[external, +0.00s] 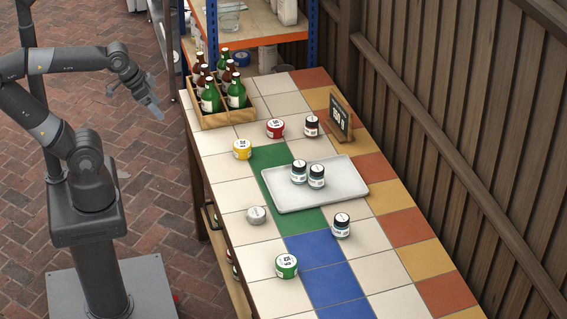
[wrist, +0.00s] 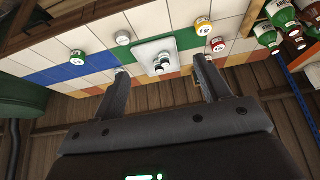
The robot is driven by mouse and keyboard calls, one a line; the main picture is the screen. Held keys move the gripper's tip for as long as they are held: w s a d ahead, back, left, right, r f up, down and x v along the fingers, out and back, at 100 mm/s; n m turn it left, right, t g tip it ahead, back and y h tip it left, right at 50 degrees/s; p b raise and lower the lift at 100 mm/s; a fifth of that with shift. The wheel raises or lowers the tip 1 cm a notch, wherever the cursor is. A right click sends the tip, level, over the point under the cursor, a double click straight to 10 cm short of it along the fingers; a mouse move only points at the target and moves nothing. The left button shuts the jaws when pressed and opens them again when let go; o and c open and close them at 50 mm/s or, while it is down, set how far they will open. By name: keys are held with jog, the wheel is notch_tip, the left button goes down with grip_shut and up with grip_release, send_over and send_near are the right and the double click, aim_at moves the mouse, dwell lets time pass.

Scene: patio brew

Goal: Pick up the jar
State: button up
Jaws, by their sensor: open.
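Several small glass jars with dark lids stand on the tiled table. Two jars (external: 299,172) (external: 317,177) stand side by side on a pale tray (external: 290,203). One jar (external: 341,226) stands in front of the tray, and another (external: 311,126) stands behind it near a small sign. The tray jars also show in the wrist view (wrist: 162,63), far off between my fingers. My gripper (external: 157,110) is open and empty, in the air left of the table, well apart from every jar. Its two fingers (wrist: 160,68) are spread in the wrist view.
Round tins stand around the tray: yellow (external: 242,149), red (external: 275,128), grey (external: 256,216) and green (external: 286,266). A wooden crate (external: 227,119) of bottles fills the far left corner. A sign (external: 341,118) stands near the wooden fence (external: 450,130).

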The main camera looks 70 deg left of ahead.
jog(key=shift+o, duration=0.4)
jog(key=shift+w, duration=0.15)
jog(key=w+d+r+m+h, duration=0.1)
jog(key=w+d, duration=0.2)
jog(key=w, duration=0.5)
jog(key=w+d+r+m+h, duration=0.1)
jog(key=w+d, duration=0.1)
jog(key=w, duration=0.5)
jog(key=m+g+h, duration=0.1)
jog(key=m+g, duration=0.1)
jog(key=m, duration=0.4)
send_over(343, 227)
jog(key=s+a, duration=0.3)
jog(key=a, duration=0.1)
notch_tip(343, 227, down, 24)
jog(key=x, duration=0.5)
jog(key=shift+w+a+f, duration=0.1)
jog(key=shift+w+f, duration=0.15)
jog(key=shift+x, duration=3.05)
jog(key=shift+c, duration=0.3)
